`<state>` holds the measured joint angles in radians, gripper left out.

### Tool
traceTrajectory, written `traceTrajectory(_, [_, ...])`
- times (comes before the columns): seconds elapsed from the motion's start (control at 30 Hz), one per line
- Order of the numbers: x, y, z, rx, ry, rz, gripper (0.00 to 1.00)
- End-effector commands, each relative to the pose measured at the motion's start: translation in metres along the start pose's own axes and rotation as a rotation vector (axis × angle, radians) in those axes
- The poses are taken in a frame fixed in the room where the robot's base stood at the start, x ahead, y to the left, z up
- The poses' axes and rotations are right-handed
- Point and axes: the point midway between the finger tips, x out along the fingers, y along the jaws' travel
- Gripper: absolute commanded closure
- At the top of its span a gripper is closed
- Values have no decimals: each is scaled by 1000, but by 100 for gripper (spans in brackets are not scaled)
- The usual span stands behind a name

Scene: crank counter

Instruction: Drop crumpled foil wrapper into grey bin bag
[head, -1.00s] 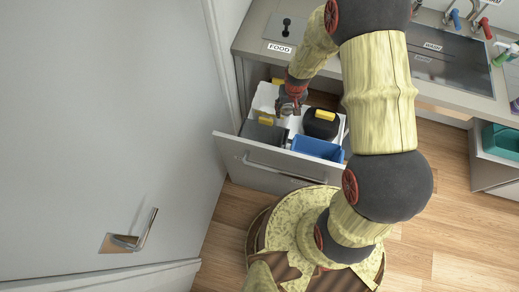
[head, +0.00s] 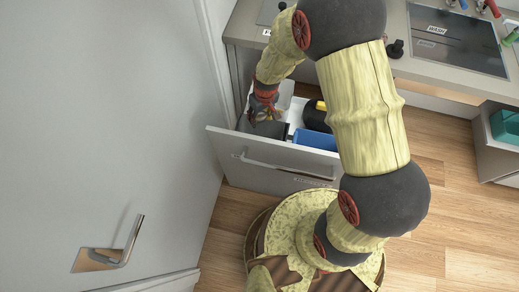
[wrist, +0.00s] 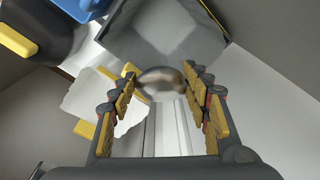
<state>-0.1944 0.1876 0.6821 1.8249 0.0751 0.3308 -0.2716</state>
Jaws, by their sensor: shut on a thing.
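The crumpled foil wrapper (wrist: 160,82) shows as a blurred, shiny lump between my fingertips in the wrist view. My gripper (wrist: 162,88) is shut on it. The grey bin bag (wrist: 155,30) appears to be the open, dark grey liner just beyond the fingertips. In the head view the grey bin (head: 270,130) sits at the front left of the open drawer, partly hidden by my gripper (head: 262,112). The wrapper is above or near the bag's close edge; its exact height cannot be told.
The pulled-out drawer (head: 270,155) also holds a blue bin (head: 316,139) and a black container with a yellow handle (head: 316,117). A white, yellow-edged piece (wrist: 105,100) lies beside the grey bin. A tall grey door (head: 100,120) stands left. The counter (head: 400,68) is behind.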

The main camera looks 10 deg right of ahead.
Motion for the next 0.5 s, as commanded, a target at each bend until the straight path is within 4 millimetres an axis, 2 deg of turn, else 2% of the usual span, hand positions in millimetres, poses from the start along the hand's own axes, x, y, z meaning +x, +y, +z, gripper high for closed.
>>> traceTrajectory(0.1, [12,0,1,0,0,0,66])
traceTrajectory(0.4, [13,0,1,0,1,0,66])
traceTrajectory(0.43, [13,0,1,0,1,0,52])
traceTrajectory(0.5, [13,0,1,0,1,0,48])
